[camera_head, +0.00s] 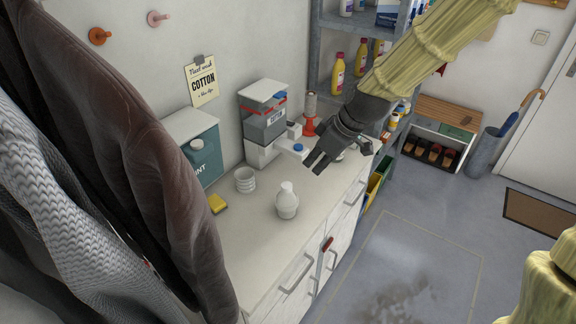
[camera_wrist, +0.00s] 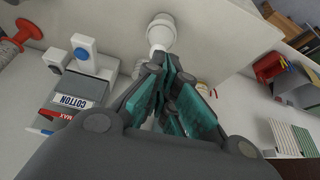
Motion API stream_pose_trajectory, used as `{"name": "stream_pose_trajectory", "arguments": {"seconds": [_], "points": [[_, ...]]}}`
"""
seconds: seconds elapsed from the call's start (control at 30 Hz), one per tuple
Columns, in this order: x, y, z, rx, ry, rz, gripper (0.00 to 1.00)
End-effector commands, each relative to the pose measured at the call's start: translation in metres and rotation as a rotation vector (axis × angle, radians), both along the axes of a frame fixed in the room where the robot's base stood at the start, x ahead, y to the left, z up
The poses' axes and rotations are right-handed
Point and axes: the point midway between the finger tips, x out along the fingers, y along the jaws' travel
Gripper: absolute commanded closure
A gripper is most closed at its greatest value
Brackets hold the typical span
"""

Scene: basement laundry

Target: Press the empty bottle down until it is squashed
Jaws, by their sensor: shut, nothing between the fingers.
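A white bottle (camera_head: 286,202) with a narrower top stands upright on the light countertop (camera_head: 262,245), near its front edge. It looks full in shape, not flattened. My gripper (camera_head: 316,166) is above the counter, up and to the right of the bottle in the head view, and apart from it. Its dark fingers point down and to the left, shut and empty. The wrist view shows the teal finger pads (camera_wrist: 172,102) close together.
A grey-and-white dispenser (camera_head: 264,122) stands behind my gripper, with a red spool holder (camera_head: 310,118) beside it. A ribbed white piece (camera_head: 245,179), a yellow sponge (camera_head: 217,203) and a teal container (camera_head: 203,155) stand left of the bottle. Hanging clothes (camera_head: 120,150) fill the left side.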

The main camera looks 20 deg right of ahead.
Motion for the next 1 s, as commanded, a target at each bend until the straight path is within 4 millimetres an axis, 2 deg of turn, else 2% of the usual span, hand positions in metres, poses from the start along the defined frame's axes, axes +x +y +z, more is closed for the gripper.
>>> {"name": "stream_pose_trajectory", "arguments": {"seconds": [0.2,0.4,0.87,1.0], "points": [[-0.006,-0.006,0.019,0.0,-0.003,0.002,1.0],[-0.008,-0.008,0.025,-0.001,-0.001,0.002,1.0],[-0.008,-0.008,0.025,0.0,0.0,0.001,1.0],[-0.009,-0.008,0.016,-0.002,0.01,-0.011,1.0]]}}
